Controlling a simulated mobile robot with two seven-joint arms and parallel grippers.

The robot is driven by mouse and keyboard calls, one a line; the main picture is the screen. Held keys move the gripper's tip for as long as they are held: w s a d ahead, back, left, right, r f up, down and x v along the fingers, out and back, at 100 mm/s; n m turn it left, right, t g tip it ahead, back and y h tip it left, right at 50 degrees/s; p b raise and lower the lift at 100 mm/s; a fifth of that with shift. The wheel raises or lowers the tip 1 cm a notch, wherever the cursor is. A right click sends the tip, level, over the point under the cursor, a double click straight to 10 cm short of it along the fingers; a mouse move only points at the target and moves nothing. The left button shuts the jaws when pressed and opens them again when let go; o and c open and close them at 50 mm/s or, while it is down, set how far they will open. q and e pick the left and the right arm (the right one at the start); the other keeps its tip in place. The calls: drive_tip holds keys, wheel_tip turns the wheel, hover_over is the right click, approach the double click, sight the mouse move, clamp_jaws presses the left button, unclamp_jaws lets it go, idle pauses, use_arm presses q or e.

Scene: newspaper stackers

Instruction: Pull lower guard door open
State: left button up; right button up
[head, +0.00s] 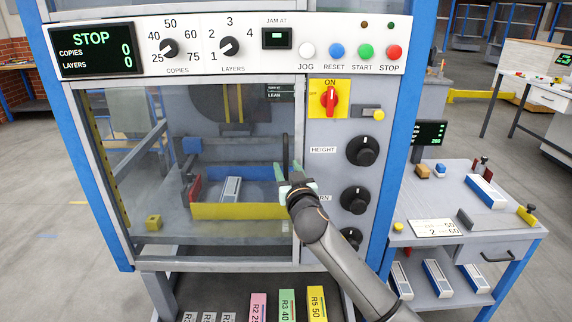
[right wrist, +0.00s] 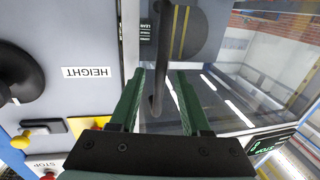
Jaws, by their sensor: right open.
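The lower guard door (head: 130,150) is a large clear panel in a grey frame on the machine front, and it looks closed. Its dark upright bar handle (head: 285,150) is near the door's right edge. My right gripper (head: 287,171), with green fingers, is at the handle's lower part. In the right wrist view, the handle (right wrist: 163,40) runs between the two spread fingers of the gripper (right wrist: 160,76), with a gap visible on each side. The gripper is open; whether a finger touches the handle cannot be told. My left gripper is not in view.
Right of the door is a panel with a red ON switch (head: 329,97) and black knobs (head: 362,151), close to my right arm. A STOP display (head: 97,50) is above. Coloured bundles (head: 287,305) lie below. A side table (head: 450,200) stands at right.

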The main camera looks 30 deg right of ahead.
drive_tip(key=shift+x, duration=0.85)
clamp_jaws()
idle(0.9)
